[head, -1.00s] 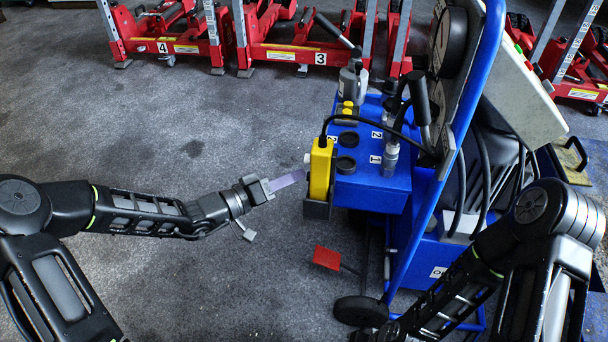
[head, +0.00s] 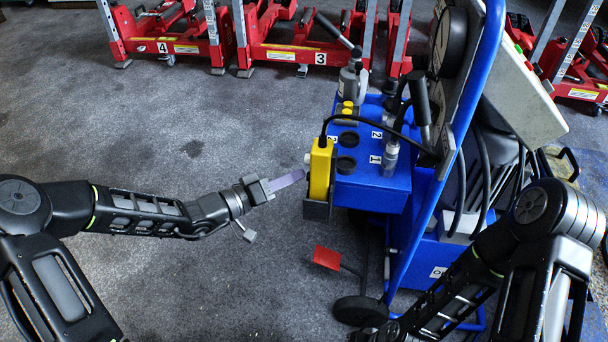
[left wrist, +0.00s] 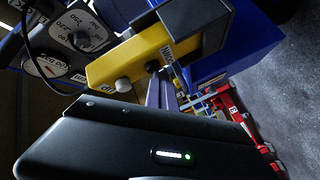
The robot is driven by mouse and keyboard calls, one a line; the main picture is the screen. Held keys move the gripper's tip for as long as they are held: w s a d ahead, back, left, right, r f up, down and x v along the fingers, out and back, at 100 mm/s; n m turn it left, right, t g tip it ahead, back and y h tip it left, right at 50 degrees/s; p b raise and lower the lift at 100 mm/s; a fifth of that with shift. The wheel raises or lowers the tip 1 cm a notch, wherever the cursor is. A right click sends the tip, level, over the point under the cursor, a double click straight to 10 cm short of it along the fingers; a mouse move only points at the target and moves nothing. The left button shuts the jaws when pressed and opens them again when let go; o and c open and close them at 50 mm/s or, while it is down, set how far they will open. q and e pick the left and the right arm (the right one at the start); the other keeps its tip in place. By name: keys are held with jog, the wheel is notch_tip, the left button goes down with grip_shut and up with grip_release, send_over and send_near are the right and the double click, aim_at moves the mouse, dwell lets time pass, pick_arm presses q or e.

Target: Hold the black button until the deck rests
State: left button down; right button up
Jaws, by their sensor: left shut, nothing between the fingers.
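The yellow button box (head: 320,170) sits in a dark holder on the near left side of the blue trolley. Its face turns toward my left gripper (head: 302,175), which is shut and empty with its fingertips at that face. In the left wrist view, the yellow box (left wrist: 130,62) carries a pale button (left wrist: 123,85) and a dark button (left wrist: 152,66). The closed fingers (left wrist: 160,88) end at or very near the dark button; whether they press it I cannot tell. No deck is clearly identifiable. My right gripper is not visible; its arm runs off the bottom edge.
The blue trolley (head: 375,185) bears fittings, a cable and gauges. A red pedal (head: 327,258) and black wheel (head: 360,311) are low on its left. Red jacks numbered 4 (head: 165,48) and 3 (head: 320,58) stand behind. The grey floor at left is clear.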

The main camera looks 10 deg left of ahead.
pick_arm(q)
jog(key=shift+a, duration=0.1)
dwell(0.5)
jog(key=shift+a, duration=0.85)
jog(key=shift+w, duration=0.1)
jog(key=a, duration=0.5)
jog(key=shift+w, duration=0.15)
dwell(1.6)
